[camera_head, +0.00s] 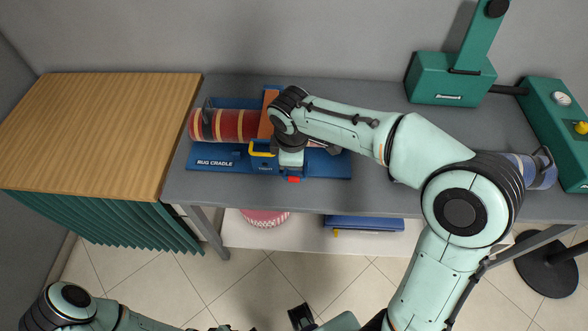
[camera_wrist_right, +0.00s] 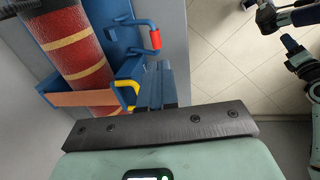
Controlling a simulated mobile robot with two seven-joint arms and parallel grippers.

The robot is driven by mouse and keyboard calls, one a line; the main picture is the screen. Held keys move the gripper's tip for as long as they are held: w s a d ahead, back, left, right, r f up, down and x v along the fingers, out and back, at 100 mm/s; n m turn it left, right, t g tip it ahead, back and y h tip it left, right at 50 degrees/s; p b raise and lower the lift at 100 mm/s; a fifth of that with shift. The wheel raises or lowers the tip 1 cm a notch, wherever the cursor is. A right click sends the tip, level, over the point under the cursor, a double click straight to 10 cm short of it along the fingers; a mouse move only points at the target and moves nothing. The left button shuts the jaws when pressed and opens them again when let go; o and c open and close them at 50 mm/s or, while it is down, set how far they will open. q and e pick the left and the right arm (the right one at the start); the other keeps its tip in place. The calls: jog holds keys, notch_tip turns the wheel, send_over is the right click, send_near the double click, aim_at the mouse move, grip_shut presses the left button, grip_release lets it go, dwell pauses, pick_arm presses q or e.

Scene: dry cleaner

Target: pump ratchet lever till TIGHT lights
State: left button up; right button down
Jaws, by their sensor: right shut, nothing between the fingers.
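The blue rug cradle (camera_head: 215,163) stands on the grey bench with a rolled red striped rug (camera_head: 235,125) in it. A TIGHT label (camera_head: 265,169) shows on its front; I see no lit lamp there. In the right wrist view a blue lever with a red grip (camera_wrist_right: 155,40) sticks out beside the rug (camera_wrist_right: 72,48); a red end (camera_head: 293,179) shows in the head view. A yellow handle-like piece (camera_head: 262,149) is left of my right gripper (camera_head: 290,163). This gripper (camera_wrist_right: 157,70) is shut and empty, low over the cradle, partly hidden by its wrist. My left gripper (camera_head: 300,316) is at the bottom edge, mostly cut off.
A wooden-topped table (camera_head: 95,130) with a green skirt adjoins the bench (camera_head: 225,90) on the left. Green machines (camera_head: 450,82) stand at the back right. A blue-striped roll (camera_head: 525,170) lies at right. Below, a shelf holds a pink round item (camera_head: 264,217) and a blue item (camera_head: 365,223).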

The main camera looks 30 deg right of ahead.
pick_arm(q)
jog(key=shift+w+r, duration=0.1)
jog(key=shift+r, duration=0.1)
pick_arm(e)
jog(key=shift+r, duration=1.25)
pick_arm(q)
jog(key=w+r+p, duration=0.3)
jog(key=r+p, duration=0.1)
jog(key=r, duration=0.1)
pick_arm(e)
jog(key=w+d+r+g+y, duration=0.2)
jog(key=w+d+g, duration=0.1)
jog(key=w, duration=0.2)
jog(key=shift+w+d, duration=0.2)
jog(key=shift+w, duration=0.15)
jog(key=shift+s, duration=0.1)
